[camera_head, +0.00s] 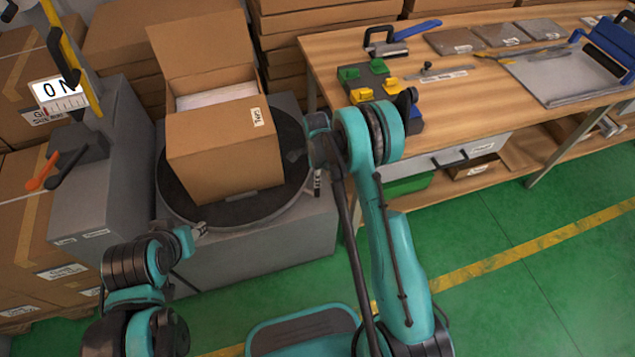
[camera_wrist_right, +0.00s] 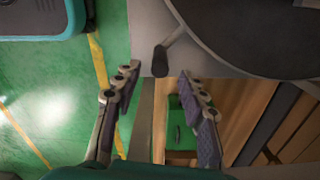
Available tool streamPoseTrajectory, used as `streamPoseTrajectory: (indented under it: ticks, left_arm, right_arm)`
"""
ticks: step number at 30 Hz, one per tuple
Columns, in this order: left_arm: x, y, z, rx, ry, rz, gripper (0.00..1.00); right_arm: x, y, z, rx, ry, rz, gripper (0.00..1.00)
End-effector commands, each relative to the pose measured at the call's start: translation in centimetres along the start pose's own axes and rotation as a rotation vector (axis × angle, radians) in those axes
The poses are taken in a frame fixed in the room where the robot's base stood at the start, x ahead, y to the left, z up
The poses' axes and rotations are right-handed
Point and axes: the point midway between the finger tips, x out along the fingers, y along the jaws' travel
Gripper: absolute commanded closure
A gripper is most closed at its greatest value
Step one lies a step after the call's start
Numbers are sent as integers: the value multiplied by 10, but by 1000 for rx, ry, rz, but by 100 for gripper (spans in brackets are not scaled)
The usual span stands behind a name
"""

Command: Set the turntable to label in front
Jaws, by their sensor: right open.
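The dark round turntable (camera_head: 232,210) sits on a grey base and carries an open cardboard box (camera_head: 222,155). A white label (camera_head: 258,117) is on the box's front-right side, near its top corner. In the right wrist view the turntable (camera_wrist_right: 255,35) fills the upper right. A dark knobbed lever (camera_wrist_right: 160,60) extends from beside its rim. My right gripper (camera_wrist_right: 158,73) is open and empty, with the lever's knob just beyond and between its fingertips. In the head view its fingers are mostly hidden by my arm. My left gripper (camera_head: 200,230) is near the turntable's front-left edge; its jaws are too small to judge.
A grey column with a scale-like display (camera_head: 58,90) stands left of the turntable. A wooden workbench (camera_head: 470,95) with tools and trays is at right, close to my right arm. Stacked cartons (camera_head: 25,235) stand at left. Green floor (camera_head: 510,260) is clear at front right.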

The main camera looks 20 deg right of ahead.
Motion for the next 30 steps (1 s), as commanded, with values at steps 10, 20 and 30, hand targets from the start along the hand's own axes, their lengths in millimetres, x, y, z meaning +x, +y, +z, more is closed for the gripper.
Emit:
streamPoseTrajectory:
  ticks: [10, 20, 30]
  left_arm:
    - [20, 0, 14, 0, 0, 0, 60]
    - [21, 0, 15, 0, 0, 0, 60]
    - [21, 0, 15, 0, 0, 0, 60]
  right_arm:
    - [56, 0, 0, -2, 0, -1, 58]
    - [62, 0, 0, -2, 0, -2, 58]
    - [62, 0, 0, -3, 0, -2, 100]
